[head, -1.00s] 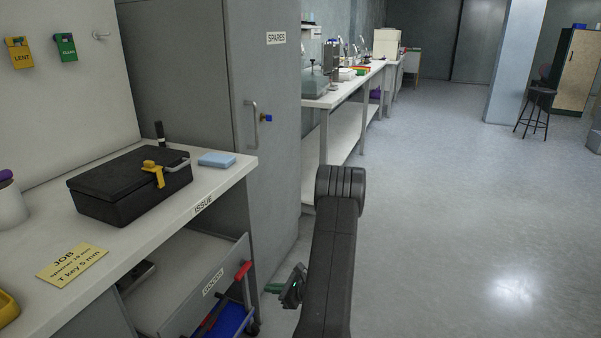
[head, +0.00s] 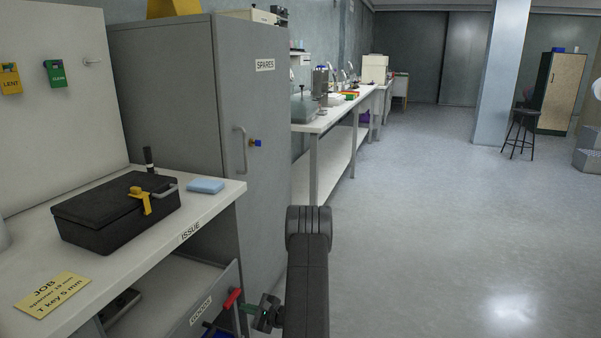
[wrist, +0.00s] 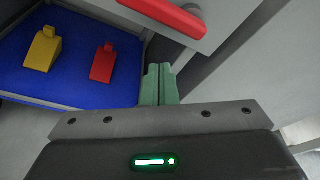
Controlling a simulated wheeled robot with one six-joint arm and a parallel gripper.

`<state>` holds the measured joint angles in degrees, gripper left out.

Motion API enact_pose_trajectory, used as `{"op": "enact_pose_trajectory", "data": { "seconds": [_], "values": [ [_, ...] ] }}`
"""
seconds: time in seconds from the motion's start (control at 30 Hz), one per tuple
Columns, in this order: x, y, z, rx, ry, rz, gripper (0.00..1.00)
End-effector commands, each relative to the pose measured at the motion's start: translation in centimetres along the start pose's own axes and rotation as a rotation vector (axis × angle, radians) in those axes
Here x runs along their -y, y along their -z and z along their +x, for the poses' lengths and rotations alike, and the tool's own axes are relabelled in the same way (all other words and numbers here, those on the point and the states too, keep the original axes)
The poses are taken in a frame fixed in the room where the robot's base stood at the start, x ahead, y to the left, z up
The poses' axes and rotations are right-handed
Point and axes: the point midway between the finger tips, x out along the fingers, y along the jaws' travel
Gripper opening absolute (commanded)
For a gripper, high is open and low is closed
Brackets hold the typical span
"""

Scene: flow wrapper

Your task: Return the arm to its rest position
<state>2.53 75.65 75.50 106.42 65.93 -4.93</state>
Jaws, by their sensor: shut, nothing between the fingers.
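My arm (head: 307,270) rises from the bottom of the head view, right of the bench. My gripper (wrist: 159,84) shows in the wrist view with its green fingers together and nothing between them. In the head view the gripper (head: 248,310) is partly visible beside the open drawer, left of the arm. In the wrist view the fingertips lie beside the drawer's side edge, under the red handle (wrist: 165,15); I cannot tell whether they touch it.
The open drawer (head: 207,312) has a blue-lined floor (wrist: 80,85) with a yellow piece (wrist: 43,50) and a red piece (wrist: 102,63). The grey cabinet (head: 190,100) stands behind. Open floor (head: 440,240) lies to the right.

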Motion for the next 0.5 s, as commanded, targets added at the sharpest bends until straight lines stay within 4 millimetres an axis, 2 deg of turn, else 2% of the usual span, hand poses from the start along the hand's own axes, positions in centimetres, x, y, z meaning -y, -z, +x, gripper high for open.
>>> {"op": "enact_pose_trajectory", "data": {
  "seconds": [0.5],
  "values": [
    [1.6, 1.0, 2.0, -0.014, 0.118, -0.353, 0.0]
  ]
}}
